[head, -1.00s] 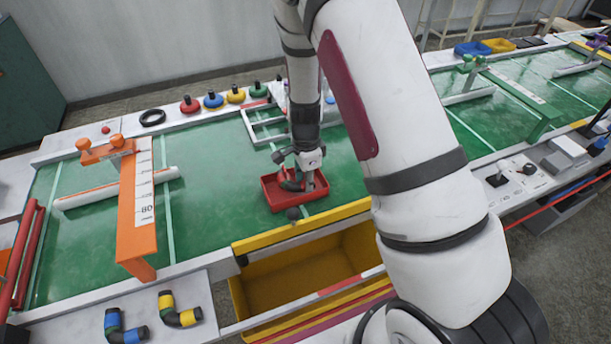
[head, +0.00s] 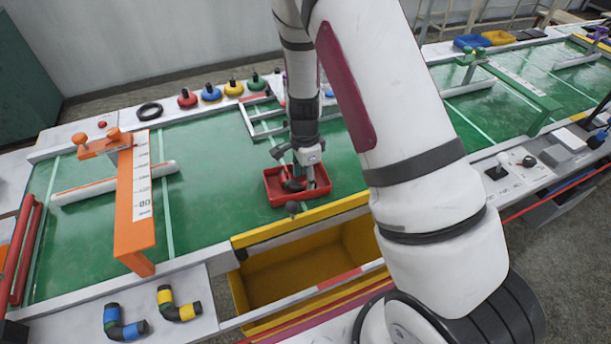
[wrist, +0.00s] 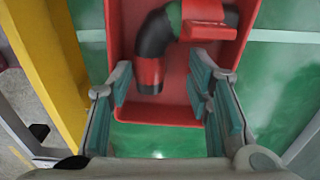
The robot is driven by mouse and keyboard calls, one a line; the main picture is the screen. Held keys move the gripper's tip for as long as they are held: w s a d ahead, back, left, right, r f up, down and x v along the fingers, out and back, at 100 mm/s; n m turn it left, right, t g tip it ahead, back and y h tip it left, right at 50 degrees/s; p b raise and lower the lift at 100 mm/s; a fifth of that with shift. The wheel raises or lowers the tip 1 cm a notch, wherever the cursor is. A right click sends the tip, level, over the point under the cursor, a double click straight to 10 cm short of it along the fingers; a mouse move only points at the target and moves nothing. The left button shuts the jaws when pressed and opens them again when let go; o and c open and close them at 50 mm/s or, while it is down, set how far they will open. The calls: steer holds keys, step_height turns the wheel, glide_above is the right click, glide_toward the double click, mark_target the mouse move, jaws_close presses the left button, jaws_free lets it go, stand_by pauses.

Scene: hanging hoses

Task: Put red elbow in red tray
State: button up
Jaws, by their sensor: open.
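The red tray (head: 325,191) stands on the green table near its front edge; its floor fills much of the wrist view (wrist: 178,98). The red elbow (wrist: 154,38), a bent black pipe with red bands, lies in the tray. One red and black end points towards my gripper. In the head view the elbow is mostly hidden by my gripper. My gripper (wrist: 160,88) is open, with its teal-padded fingers apart and nothing clasped between them. In the head view my gripper (head: 297,186) is over the tray.
A yellow bin (head: 300,275) sits below the front edge. An orange gauge frame (head: 135,205) stands to the left. Blue and yellow-banded elbows (head: 122,322) (head: 180,305) lie at front left. Green table lies clear between frame and tray.

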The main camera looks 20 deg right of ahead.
step_height(320, 180, up, 17)
steer(key=p, duration=0.4)
stand_by(0.7)
steer(key=shift+f, duration=0.1)
steer(key=s+a+r+n+t+y, duration=0.1)
steer(key=s+r+n, duration=0.4)
steer(key=r, duration=0.4)
steer(key=s+a+r+n+t, duration=0.15)
steer(key=s+r+n, duration=0.25)
steer(key=s+r, duration=0.4)
steer(key=s+r+n+t, duration=0.1)
steer(key=s+r+n, duration=0.2)
steer(key=s, duration=0.4)
steer(key=s+r+n+t, duration=0.1)
steer(key=s+r+n, duration=0.2)
steer(key=s+n, duration=0.3)
steer(key=shift+s+h, duration=0.4)
steer(key=shift+s, duration=0.25)
steer(key=shift+d+t, duration=0.1)
steer(key=shift+t, duration=0.15)
